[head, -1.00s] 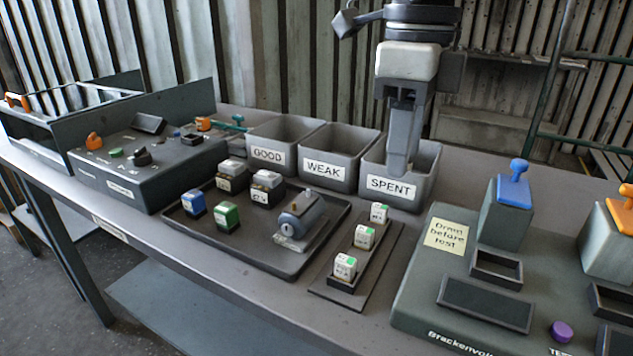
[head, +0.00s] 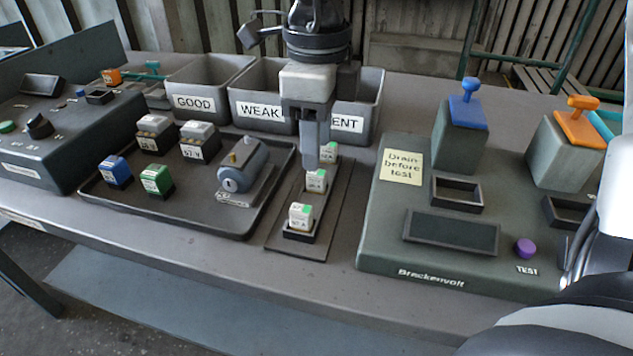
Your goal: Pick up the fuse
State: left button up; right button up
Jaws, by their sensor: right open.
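Three small white blocks with green marks sit in a row on a dark strip (head: 283,246): a near one (head: 301,216), a middle one (head: 316,180) and a far one (head: 329,152). I cannot read which thing is labelled as the fuse. My right gripper (head: 311,162) points down over the strip, open, with its fingertips close above and behind the middle block. It partly hides the far block; I cannot tell whether it touches either. A dark tray (head: 190,215) left of the strip holds a blue block (head: 115,171), a green block (head: 157,181) and two white-topped dark blocks (head: 198,140). My left gripper is out of view.
Bins marked GOOD (head: 205,103), WEAK (head: 262,111) and SPENT (head: 361,112) stand behind; my gripper partly covers SPENT's label. A grey cylindrical unit (head: 244,168) lies in the tray. A green tester (head: 385,225) with blue and orange handles stands right. A control box (head: 75,140) stands left.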

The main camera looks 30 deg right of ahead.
aim_at(316, 181)
notch_tip(316, 181, down, 4)
jog(key=shift+f, duration=0.25)
jog(key=c, duration=0.9)
jog(key=shift+r, duration=0.15)
